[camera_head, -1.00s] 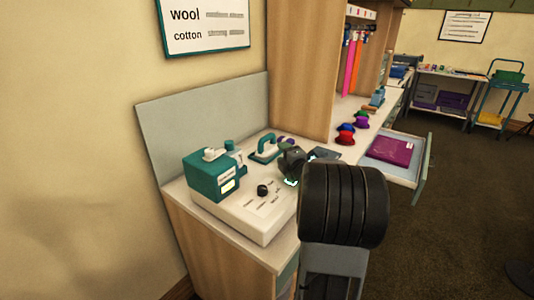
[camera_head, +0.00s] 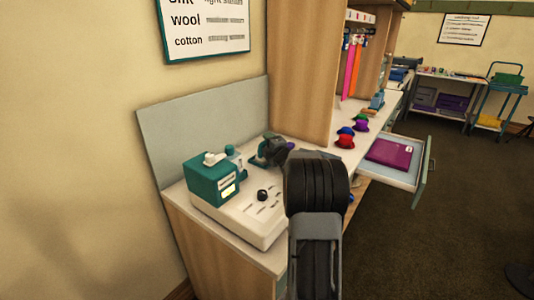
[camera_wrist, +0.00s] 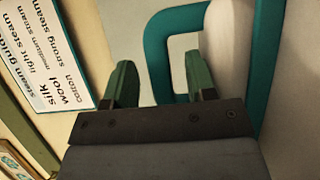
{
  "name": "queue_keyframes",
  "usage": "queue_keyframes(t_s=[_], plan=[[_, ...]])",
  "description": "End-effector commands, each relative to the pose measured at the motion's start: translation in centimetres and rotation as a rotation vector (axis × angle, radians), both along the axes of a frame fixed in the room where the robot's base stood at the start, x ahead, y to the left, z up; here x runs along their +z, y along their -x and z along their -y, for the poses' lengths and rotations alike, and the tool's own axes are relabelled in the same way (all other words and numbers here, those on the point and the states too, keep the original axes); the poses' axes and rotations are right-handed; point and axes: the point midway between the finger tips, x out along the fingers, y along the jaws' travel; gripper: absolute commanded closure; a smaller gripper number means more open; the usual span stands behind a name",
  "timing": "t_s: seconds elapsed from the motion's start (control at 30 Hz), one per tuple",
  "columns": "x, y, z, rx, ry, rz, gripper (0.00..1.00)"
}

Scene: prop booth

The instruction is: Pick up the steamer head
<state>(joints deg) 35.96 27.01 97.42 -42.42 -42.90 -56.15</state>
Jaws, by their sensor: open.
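The steamer head (camera_head: 257,157), teal with a loop handle, stands on the white unit on the counter, partly hidden by my arm in the head view. In the wrist view a teal loop (camera_wrist: 156,50) and a pale body (camera_wrist: 226,50) fill the upper right. My gripper (camera_wrist: 159,75) is open, with its two green fingers apart. One bar of the loop appears between the fingers, without visible grip; contact cannot be told. In the head view my gripper (camera_head: 274,150) is at the steamer head, its fingers hard to make out.
A teal box with a lit display (camera_head: 212,181) and a black knob (camera_head: 262,195) are on the near part of the unit. A grey panel (camera_head: 205,120) stands behind. A wooden partition (camera_head: 300,70) rises beyond. An open drawer (camera_head: 420,175) holds a purple packet.

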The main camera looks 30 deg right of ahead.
Motion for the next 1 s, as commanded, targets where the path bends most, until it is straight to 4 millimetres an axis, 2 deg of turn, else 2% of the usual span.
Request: queue_keyframes(t_s=[0.3, 0.8, 1.0], plan=[[-0.01, -0.39, 0.03, 0.000, 0.000, 0.000, 0.50], [-0.01, -0.36, 0.02, 0.000, 0.000, 0.000, 0.98], [-0.02, -0.36, 0.03, 0.000, 0.000, 0.000, 1.00]])
